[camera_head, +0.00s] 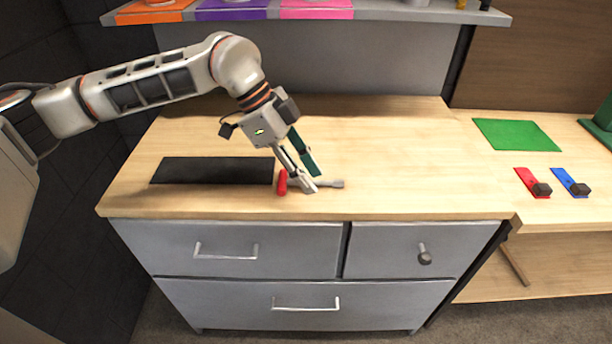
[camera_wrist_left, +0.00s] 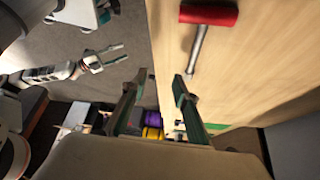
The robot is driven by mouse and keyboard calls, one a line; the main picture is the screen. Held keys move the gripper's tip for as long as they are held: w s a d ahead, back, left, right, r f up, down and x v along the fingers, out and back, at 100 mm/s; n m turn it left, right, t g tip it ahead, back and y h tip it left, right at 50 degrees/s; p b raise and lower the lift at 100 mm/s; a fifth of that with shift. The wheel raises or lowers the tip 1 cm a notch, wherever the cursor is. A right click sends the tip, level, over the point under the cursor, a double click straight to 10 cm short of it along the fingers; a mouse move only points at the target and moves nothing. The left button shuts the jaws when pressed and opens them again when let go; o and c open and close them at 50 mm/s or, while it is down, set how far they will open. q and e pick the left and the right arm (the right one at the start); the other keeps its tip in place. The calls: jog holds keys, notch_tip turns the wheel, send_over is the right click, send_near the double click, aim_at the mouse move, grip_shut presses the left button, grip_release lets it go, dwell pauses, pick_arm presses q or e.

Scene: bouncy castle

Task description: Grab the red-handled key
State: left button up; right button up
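The red-handled key (camera_head: 282,183) lies on the wooden top of the grey drawer cabinet, near its front edge. Its red handle is at the left and its grey shaft points right. It also shows at the top of the left wrist view (camera_wrist_left: 209,14). My left gripper (camera_head: 311,179) is open and empty, reaching down over the key's shaft. In the head view its fingers partly hide the shaft. In the left wrist view the shaft's end is close to the right-hand fingertip. My right gripper (camera_wrist_left: 118,54) shows only in the left wrist view, away from the cabinet, with its fingers apart.
A flat black panel (camera_head: 212,170) lies left of the key. A grey shelf (camera_head: 380,12) hangs above. A lower table at the right holds a green mat (camera_head: 516,135), a red piece (camera_head: 524,180) and a blue piece (camera_head: 565,178). The cabinet top right of the key is clear.

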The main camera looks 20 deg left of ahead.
pick_arm(q)
jog(key=r+n+t+y, duration=0.1)
jog(key=r+n+y, duration=0.1)
send_over(283, 180)
jog(key=d, duration=0.1)
jog(key=shift+w+f, duration=0.15)
jog(key=shift+f, duration=0.3)
jog(key=x, duration=0.7)
jog(key=shift+w+a+b, duration=0.1)
jog(key=shift+w+b, duration=0.1)
jog(key=shift+b, duration=0.15)
grip_shut()
